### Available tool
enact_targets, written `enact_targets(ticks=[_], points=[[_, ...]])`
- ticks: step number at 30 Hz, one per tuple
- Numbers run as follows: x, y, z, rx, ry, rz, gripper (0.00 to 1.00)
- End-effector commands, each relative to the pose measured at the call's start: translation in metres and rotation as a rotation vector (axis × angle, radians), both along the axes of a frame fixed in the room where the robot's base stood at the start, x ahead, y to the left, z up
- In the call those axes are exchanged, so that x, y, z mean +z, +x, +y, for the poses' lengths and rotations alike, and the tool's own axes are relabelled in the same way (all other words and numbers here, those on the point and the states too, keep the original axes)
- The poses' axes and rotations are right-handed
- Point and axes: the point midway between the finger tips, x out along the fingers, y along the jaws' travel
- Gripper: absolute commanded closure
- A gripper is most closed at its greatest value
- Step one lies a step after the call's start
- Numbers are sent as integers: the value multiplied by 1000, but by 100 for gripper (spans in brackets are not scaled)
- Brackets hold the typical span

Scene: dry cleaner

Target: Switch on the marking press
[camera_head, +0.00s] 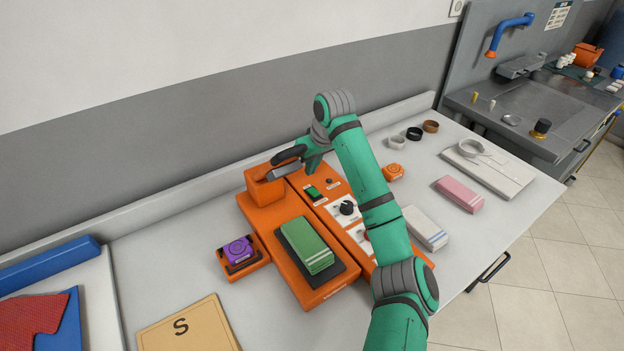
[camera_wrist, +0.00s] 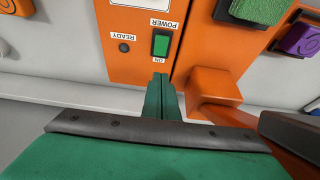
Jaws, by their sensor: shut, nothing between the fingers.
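The orange marking press (camera_head: 290,254) stands on the grey table in the head view. Its green rocker switch (camera_head: 312,192) lies on the control panel; in the wrist view the switch (camera_wrist: 161,43) sits between the labels POWER and ON. The small round READY lamp (camera_wrist: 123,47) beside it looks dark. My gripper (camera_head: 312,172) is over the far end of the panel. In the wrist view its green fingers (camera_wrist: 161,80) are shut together and empty, pointing at the ON side of the switch. I cannot tell whether they touch the panel.
A green folded cloth (camera_head: 305,244) lies on the press bed, and an orange block (camera_head: 264,186) rises close beside my gripper. A black knob (camera_head: 347,208) is further along the panel. A purple stamp (camera_head: 238,249) sits left, a pink stack (camera_head: 459,194) right.

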Motion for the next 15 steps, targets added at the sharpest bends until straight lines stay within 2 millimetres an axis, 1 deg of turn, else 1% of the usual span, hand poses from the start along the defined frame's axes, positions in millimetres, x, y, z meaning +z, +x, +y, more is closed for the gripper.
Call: enact_targets(ticks=[1, 6, 10, 15], points=[[13, 1, 1, 1, 1, -3, 100], [45, 0, 2, 2, 0, -3, 100], [63, 0, 3, 4, 0, -1, 100], [74, 0, 4, 4, 1, -1, 100]])
